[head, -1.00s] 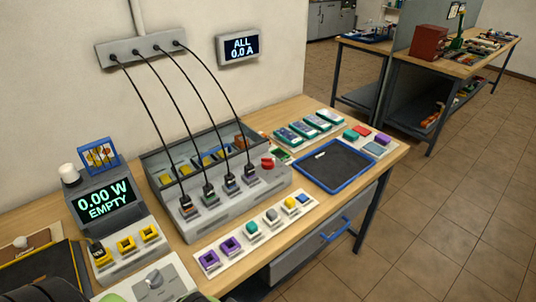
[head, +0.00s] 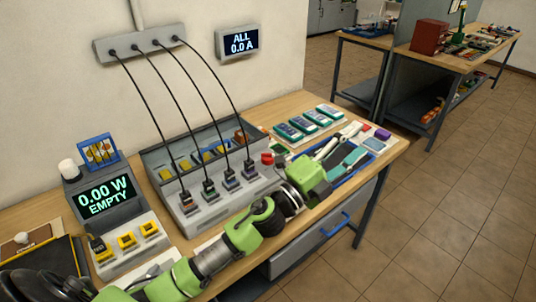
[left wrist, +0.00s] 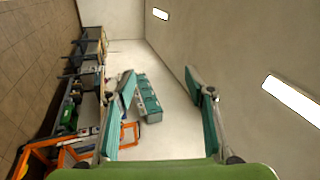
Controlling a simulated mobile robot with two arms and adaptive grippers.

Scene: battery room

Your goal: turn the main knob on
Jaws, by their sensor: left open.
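A red knob (head: 267,159) stands at the right end of the grey charging unit (head: 215,215), with the last cable plug just to its left. My left arm reaches across the bench in front of the unit. My left gripper (head: 350,143) is to the right of the red knob, over the blue-rimmed tray (head: 372,170), and apart from the knob. In the left wrist view the gripper (left wrist: 162,76) is open, its two teal pads wide apart with nothing held. Teal-green packs (left wrist: 149,102) show beyond and between the pads. My right gripper is not in view.
A display reading "0.00 W EMPTY" (head: 105,195) stands at the left, and a wall display (head: 238,42) reads "ALL 0.0 A". Black cables (head: 137,100) hang from the wall box to the unit. Several green packs (head: 310,123) lie behind the gripper.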

